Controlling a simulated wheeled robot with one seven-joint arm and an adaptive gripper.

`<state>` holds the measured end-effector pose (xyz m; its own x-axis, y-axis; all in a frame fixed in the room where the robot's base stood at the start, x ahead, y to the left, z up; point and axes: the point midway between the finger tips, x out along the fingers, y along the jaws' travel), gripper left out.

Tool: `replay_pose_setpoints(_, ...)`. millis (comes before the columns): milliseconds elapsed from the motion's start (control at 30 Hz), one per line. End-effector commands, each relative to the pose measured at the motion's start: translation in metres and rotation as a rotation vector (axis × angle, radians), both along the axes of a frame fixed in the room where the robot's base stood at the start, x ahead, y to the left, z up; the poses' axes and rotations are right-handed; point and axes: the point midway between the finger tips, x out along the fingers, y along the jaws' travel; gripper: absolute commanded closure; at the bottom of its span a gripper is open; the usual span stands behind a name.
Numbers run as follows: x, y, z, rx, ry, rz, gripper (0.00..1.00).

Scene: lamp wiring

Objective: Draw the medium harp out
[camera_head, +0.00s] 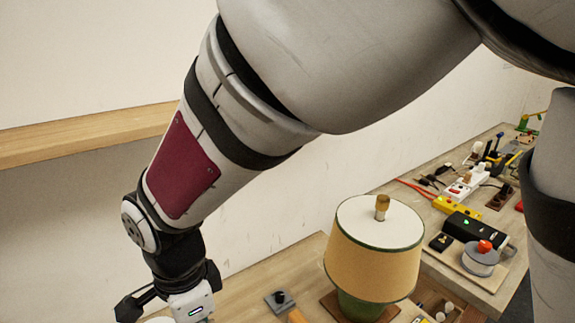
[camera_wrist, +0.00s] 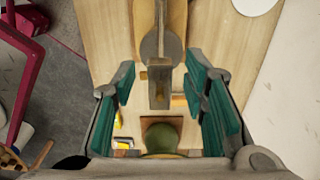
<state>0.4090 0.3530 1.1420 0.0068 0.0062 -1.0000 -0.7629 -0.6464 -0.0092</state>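My gripper (camera_wrist: 165,95) is open in the wrist view, with teal pads on both sides. A grey metal piece with a tan, wood-like body (camera_wrist: 175,25) reaches down between the fingers, with a gap on each side; I cannot tell what it is. I cannot make out the medium harp for certain in either view. In the head view my gripper shows only in part at the lower left edge, and its fingertips cannot be judged there. A lamp with a tan shade (camera_head: 375,262) and green base stands upright to the right of it.
A green rounded object (camera_wrist: 160,137) sits on a brown square board in the wrist view. A dark pink frame (camera_wrist: 22,70) is beside the table at left. A grey plate with a black knob (camera_head: 281,299) lies left of the lamp. A power strip (camera_head: 466,182) and tools crowd the far right bench.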

Motion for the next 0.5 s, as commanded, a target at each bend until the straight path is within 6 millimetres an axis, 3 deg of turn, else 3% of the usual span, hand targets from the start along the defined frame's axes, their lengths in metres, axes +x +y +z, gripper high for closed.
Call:
replay_pose_setpoints(233,0.0001,-0.0001,-0.0008,0.000,0.000,0.000,0.60)
replay_pose_setpoints(400,0.0001,-0.0001,-0.0006,0.000,0.000,0.000,0.96)
replay_pose_setpoints(500,0.0001,-0.0001,-0.0006,0.000,0.000,0.000,1.00)
